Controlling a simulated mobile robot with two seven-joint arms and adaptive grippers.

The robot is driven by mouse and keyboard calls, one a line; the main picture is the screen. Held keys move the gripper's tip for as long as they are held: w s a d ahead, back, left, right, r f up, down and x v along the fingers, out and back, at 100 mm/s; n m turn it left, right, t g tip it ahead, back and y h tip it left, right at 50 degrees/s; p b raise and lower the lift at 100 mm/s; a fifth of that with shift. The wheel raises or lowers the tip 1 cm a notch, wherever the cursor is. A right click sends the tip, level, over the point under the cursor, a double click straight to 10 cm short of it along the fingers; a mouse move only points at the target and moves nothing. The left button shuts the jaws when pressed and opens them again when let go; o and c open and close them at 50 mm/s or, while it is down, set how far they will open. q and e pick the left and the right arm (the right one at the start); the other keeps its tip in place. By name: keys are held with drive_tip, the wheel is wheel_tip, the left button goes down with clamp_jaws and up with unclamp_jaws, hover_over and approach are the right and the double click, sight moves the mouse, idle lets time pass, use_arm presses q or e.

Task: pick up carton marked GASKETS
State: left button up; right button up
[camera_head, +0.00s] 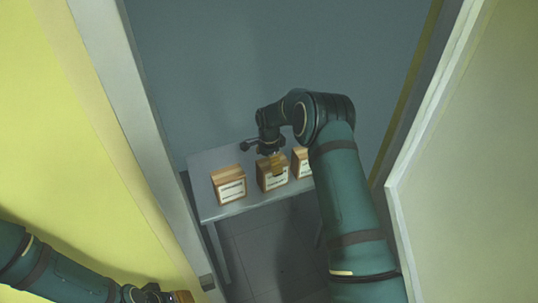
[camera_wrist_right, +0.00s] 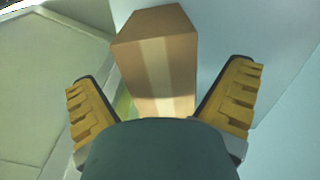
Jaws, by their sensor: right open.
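Three brown cartons with white labels stand in a row on a small grey table (camera_head: 240,207): a left carton (camera_head: 229,185), a middle carton (camera_head: 271,180) and a right carton (camera_head: 301,163). The label print is too small to read, so I cannot tell which is marked GASKETS. My right gripper (camera_head: 275,162) is at the top of the middle carton. In the right wrist view the gripper (camera_wrist_right: 162,85) is open, with a taped carton (camera_wrist_right: 158,60) between and beyond its yellow fingers. My left gripper (camera_head: 180,296) is partly cut off at the bottom edge.
A pale door frame (camera_head: 120,90) and yellow wall (camera_head: 70,120) bound the left. A pale panel (camera_head: 460,180) stands close on the right of my right arm. The right carton is partly hidden by that arm. A grey-blue wall (camera_head: 260,60) lies behind the table.

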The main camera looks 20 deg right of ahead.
drive_tip(key=shift+f, duration=1.25)
drive_tip(key=c, duration=1.3)
